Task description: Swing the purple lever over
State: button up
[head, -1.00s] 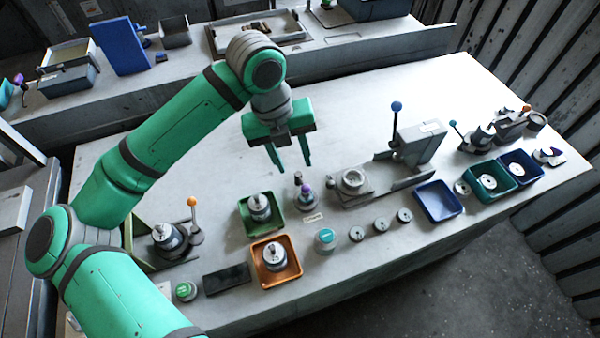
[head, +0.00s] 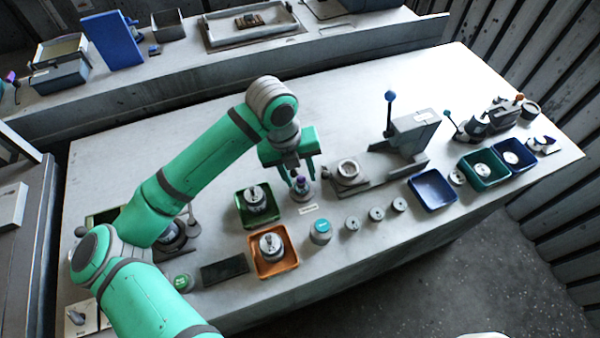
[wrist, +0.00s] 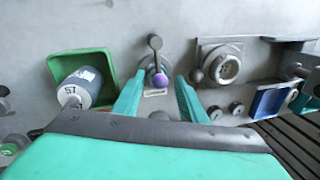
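The purple lever (head: 300,183) stands on a small round grey base on the bench, behind a small label plate (head: 308,209). In the wrist view its purple ball knob (wrist: 161,81) ends a dark arm that runs up the picture to a dark pivot end. My gripper (head: 298,177) is open and empty, pointing down over the lever. In the wrist view one finger lies on each side of the knob, with a gap on both sides. I cannot tell whether the fingertips are down at the knob's height.
A green tray (head: 241,207) with a grey cylinder is close on the left, and an orange tray (head: 262,274) is in front. A fixture with a blue-knobbed lever (head: 389,97) stands to the right. Several small round parts lie in front. The bench behind is clear.

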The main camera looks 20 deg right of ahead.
grip_shut()
jog(key=m, duration=0.1)
jog(key=a+m, duration=0.2)
jog(key=m, duration=0.1)
jog(key=shift+w+g, duration=0.25)
jog(key=shift+g, duration=0.05)
jog(key=m, duration=0.2)
jog(key=w+a+m, duration=0.1)
jog(key=shift+a+m+g+y, duration=0.2)
jog(key=shift+m+g+y, duration=0.1)
jog(key=shift+m+y, duration=0.1)
jog(key=m, duration=0.1)
jog(key=w+a+m, duration=0.1)
jog(key=shift+m, duration=0.4)
jog(key=m, duration=0.1)
jog(key=w+m, duration=0.1)
jog(key=shift+a+m+g+y, duration=0.25)
jog(key=shift+m+g+y, duration=0.05)
jog(key=shift+y, duration=0.1)
jog(key=shift+w+a+m+y, duration=0.15)
jog(key=shift+w+m, duration=0.2)
jog(key=shift+m, duration=0.45)
jog(key=shift+w+d+m+y, duration=0.15)
jog(key=shift+w+m, duration=0.25)
jog(key=shift+m, duration=0.4)
jog(key=shift+w+a+m+y, duration=0.2)
jog(key=shift+w+m, duration=0.15)
jog(key=shift+m, duration=0.45)
